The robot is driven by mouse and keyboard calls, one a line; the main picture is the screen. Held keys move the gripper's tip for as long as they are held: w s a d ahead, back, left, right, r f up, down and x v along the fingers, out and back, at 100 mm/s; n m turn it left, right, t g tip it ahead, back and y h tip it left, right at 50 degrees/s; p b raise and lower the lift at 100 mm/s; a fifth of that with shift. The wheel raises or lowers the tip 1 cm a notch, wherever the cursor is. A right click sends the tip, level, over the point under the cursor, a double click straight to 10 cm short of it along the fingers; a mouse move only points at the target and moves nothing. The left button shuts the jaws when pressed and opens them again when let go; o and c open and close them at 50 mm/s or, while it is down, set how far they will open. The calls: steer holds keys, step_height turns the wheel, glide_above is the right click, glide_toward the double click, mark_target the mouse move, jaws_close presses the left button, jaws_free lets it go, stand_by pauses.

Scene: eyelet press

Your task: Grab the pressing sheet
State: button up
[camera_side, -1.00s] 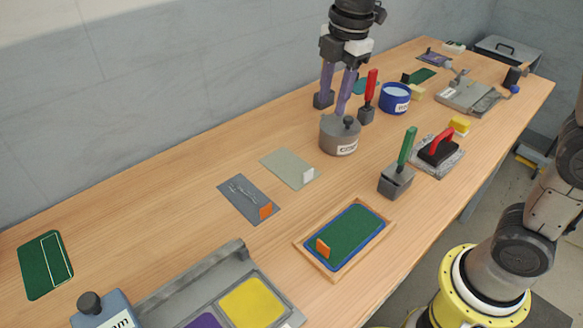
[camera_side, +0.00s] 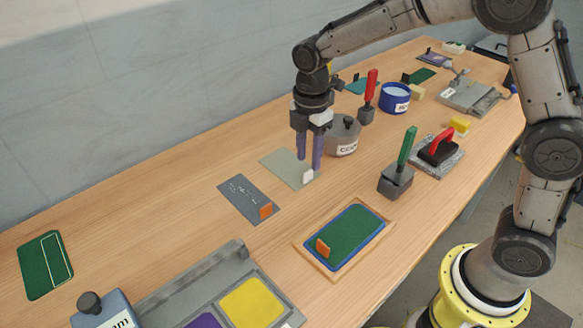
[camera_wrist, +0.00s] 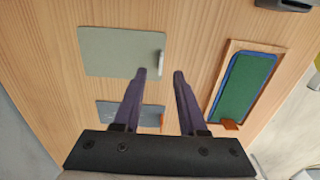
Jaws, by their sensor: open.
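A pale grey-green sheet (camera_side: 284,166) with a small upright white tab (camera_side: 308,176) lies flat on the table; it looks like the pressing sheet. In the wrist view the sheet (camera_wrist: 118,52) is ahead and to the left, with the tab (camera_wrist: 161,42) at its right edge. My gripper (camera_side: 309,166) is open and empty, pointing down above the tab end of the sheet. In the wrist view its fingertips (camera_wrist: 160,73) are apart, in line with the tab. I see no contact; the exact height is unclear.
A dark grey sheet (camera_side: 240,193) with an orange tab lies nearby. A grey lidded pot (camera_side: 344,136) stands close behind my gripper. A green pad in a wooden frame (camera_side: 306,246) and a green-handled block (camera_side: 398,178) are to the right. Bare table lies between.

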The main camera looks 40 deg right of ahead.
mark_target(309, 171)
step_height(309, 171, down, 5)
steer(key=shift+f, duration=0.1)
stand_by(0.3)
jaws_close()
